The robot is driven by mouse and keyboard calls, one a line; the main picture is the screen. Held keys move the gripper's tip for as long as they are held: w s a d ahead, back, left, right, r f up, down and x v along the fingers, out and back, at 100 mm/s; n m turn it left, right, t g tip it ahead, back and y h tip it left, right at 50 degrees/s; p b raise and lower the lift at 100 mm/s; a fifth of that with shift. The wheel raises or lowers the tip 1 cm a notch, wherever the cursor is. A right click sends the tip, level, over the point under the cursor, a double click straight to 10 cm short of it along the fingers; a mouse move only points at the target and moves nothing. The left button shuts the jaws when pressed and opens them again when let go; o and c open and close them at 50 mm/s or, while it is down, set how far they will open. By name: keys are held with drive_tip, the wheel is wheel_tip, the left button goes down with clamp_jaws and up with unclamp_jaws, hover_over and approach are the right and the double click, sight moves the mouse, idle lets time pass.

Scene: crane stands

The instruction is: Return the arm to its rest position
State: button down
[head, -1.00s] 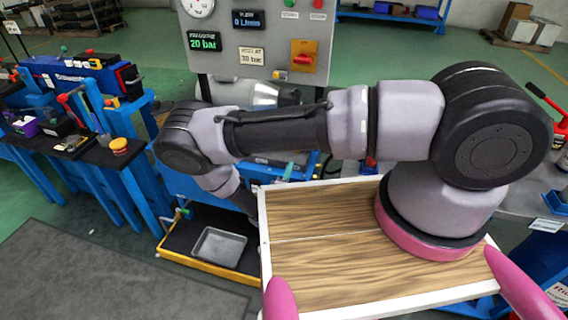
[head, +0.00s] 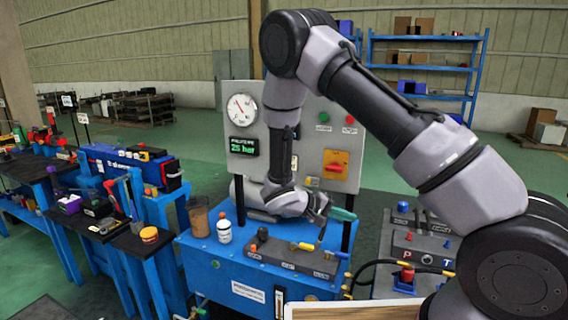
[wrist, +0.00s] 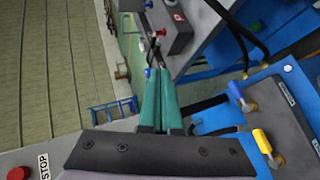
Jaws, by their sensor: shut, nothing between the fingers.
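My arm rises from the lower right of the head view, bends at a high elbow and comes down in front of the grey control panel (head: 290,110). My gripper (head: 346,214) is at the end of it, low in front of the panel and above the blue bench unit (head: 225,265). Its teal fingers also show in the wrist view (wrist: 161,85), pressed together with nothing between them. They point away from the wrist, toward a grey box with a red knob.
The panel carries a round gauge (head: 242,109), a green display (head: 244,146) and a red-yellow switch (head: 336,164). A brown cup (head: 198,217) and a white bottle (head: 224,231) stand on the bench unit. Yellow and blue valve levers (wrist: 262,141) lie close right of my fingers.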

drive_tip(key=s+d+r+m+t+y, duration=0.1)
drive_tip(key=s+r+y, duration=0.4)
drive_tip(key=r, duration=0.6)
drive_tip(key=s+d+r+m+t+y, duration=0.1)
drive_tip(key=s+d+r+m+y, duration=0.2)
drive_tip(key=s+r, duration=0.4)
drive_tip(key=s+d+r+m+t+y, duration=0.1)
drive_tip(key=s+r+y, duration=0.5)
drive_tip(key=r, duration=1.1)
drive_tip(key=shift+s+d+r+m+t+y, duration=0.2)
drive_tip(key=shift+s+d+m+t+y, duration=0.15)
drive_tip(key=shift+d+m, duration=0.2)
drive_tip(key=shift+w, duration=0.1)
